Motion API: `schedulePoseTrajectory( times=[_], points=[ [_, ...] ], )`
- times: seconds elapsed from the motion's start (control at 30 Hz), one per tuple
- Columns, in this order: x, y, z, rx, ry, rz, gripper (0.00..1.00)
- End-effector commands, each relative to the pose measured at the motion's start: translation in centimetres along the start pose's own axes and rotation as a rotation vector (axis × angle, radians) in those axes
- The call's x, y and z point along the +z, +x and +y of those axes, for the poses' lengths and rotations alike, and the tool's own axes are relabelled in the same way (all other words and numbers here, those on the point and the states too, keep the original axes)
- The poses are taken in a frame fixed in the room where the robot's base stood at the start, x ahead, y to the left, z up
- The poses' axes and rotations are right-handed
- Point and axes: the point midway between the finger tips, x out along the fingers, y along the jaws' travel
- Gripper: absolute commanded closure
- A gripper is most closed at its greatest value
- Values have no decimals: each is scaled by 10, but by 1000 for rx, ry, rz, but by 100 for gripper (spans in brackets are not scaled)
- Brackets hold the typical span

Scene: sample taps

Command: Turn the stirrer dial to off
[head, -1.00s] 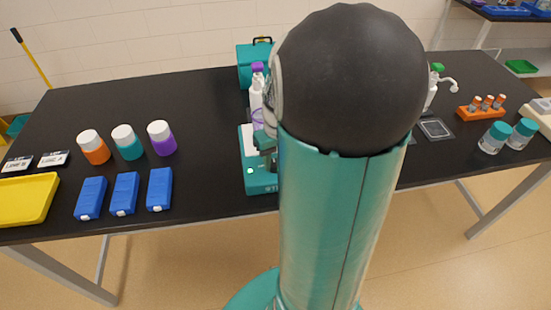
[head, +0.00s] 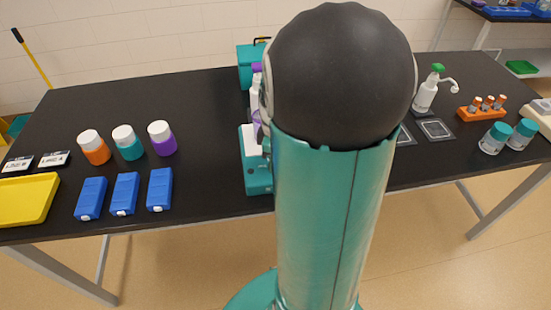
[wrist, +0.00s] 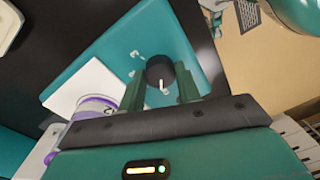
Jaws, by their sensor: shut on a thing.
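The stirrer (head: 256,182) is a teal unit with a white top plate (head: 249,136). It stands on the black bench, partly hidden behind my arm in the head view. In the wrist view its teal face (wrist: 172,35) carries a black round dial (wrist: 159,68) with a white pointer line at its lower edge in the picture. White markings lie beside the dial, too small to read. My gripper (wrist: 160,84) has one teal finger on each side of the dial and is shut on it. The head view hides the dial and my fingertips.
A purple-marked vessel (wrist: 92,108) stands by the white plate, close to my left finger. Blue boxes (head: 125,194), capped jars (head: 127,143) and a yellow tray (head: 27,200) are at left. A green-topped pump bottle (head: 427,92) and an orange rack (head: 483,109) are at right.

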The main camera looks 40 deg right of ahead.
Motion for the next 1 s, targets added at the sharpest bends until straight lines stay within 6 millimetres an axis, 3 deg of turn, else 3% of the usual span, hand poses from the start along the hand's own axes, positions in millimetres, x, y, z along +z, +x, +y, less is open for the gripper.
schedulePoseTrajectory(
  times=[0.33,0.87,0.9,1.0],
  points=[
    [0,-1,0,0,-150,-8,90],
    [0,-1,0,1,-175,-10,90],
    [0,-1,0,1,-175,-10,61],
    [0,-1,0,1,-175,-10,45]
  ],
)
